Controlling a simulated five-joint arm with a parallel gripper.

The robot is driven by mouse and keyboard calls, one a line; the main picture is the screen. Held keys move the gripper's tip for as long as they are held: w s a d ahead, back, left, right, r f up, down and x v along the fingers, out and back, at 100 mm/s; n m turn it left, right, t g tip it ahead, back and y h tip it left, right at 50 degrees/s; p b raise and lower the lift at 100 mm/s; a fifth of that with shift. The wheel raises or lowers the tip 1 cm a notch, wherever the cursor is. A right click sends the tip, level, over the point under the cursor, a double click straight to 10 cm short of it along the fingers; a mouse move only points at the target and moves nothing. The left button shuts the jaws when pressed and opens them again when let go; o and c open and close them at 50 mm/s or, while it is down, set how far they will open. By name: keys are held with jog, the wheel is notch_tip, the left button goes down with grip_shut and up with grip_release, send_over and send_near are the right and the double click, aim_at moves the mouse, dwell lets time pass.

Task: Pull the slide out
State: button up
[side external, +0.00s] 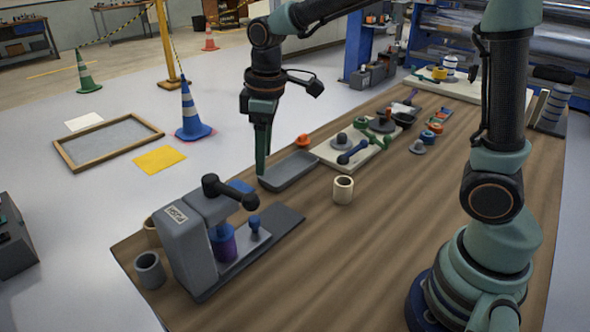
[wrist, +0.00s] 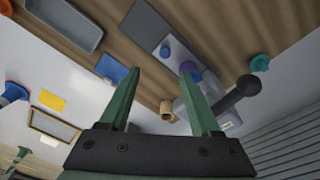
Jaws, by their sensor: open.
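The grey press (side external: 186,243) stands at the table's near left with a black lever handle (side external: 232,190) on top. Its slide (side external: 243,252) is a pale strip at the base, bearing a small blue knob (side external: 254,224) and, under the press head, a blue-purple cylinder (side external: 223,242). In the wrist view the blue knob (wrist: 165,52) and purple cylinder (wrist: 193,73) show between and beside my fingers. My gripper (side external: 263,168) points down, open and empty, behind the press near the grey tray. It also shows in the wrist view (wrist: 160,68), apart from the knob.
The grey tray (side external: 289,183) and a blue block (side external: 240,187) lie behind the press. A cream cup (side external: 343,196) stands to the right; a grey cup (side external: 150,272) stands left of the press. A white board (side external: 330,153) holds several parts.

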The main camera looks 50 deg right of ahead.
aim_at(254, 218)
jog(key=shift+n+g, duration=0.6)
jog(key=shift+n, duration=0.3)
jog(key=f, duration=0.5)
jog(key=w+a+f, duration=0.1)
jog(key=f, duration=0.4)
jog(key=w+a+f, duration=0.1)
jog(key=f, duration=0.4)
jog(key=shift+a+f, duration=0.1)
jog(key=shift+f, duration=0.3)
grip_shut()
